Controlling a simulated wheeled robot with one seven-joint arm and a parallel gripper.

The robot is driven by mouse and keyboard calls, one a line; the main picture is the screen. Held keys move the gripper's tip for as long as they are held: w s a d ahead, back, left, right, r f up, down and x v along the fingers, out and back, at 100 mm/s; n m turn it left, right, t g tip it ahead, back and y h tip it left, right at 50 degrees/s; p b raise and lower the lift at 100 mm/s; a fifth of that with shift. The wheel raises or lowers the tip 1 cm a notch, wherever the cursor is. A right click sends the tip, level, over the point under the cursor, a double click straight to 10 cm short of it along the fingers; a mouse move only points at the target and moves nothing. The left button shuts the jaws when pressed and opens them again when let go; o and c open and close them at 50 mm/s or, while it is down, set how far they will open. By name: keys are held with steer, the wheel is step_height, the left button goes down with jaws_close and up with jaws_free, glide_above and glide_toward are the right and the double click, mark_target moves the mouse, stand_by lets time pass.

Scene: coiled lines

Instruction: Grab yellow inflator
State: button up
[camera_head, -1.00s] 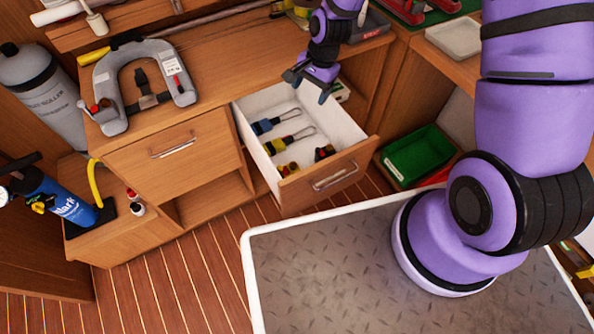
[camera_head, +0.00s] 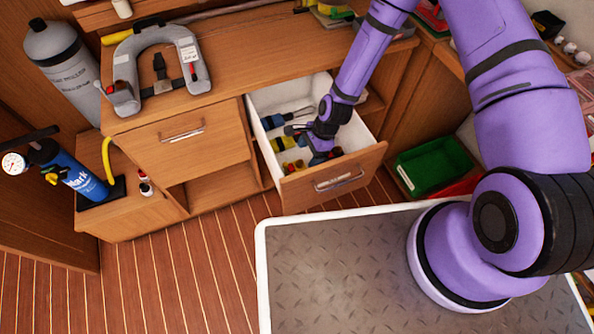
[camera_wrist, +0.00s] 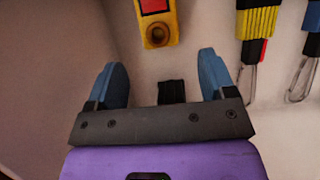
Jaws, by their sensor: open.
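A yellow piece with a red patch (camera_wrist: 156,22), which I take to be the yellow inflator, lies on the pale drawer floor, ahead of my fingertips in the wrist view.
The open drawer (camera_head: 336,180) has white walls around my gripper. A yellow-and-black tool with a metal clip (camera_wrist: 256,25) lies to the right, with another clip beyond. A blue-handled one (camera_head: 273,121) lies farther back. A green bin (camera_head: 431,165) stands right of the drawer.

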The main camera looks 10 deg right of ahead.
mark_target(301, 167)
steer(key=x, duration=0.8)
steer(key=c, duration=1.1)
steer(key=shift+r, duration=0.1)
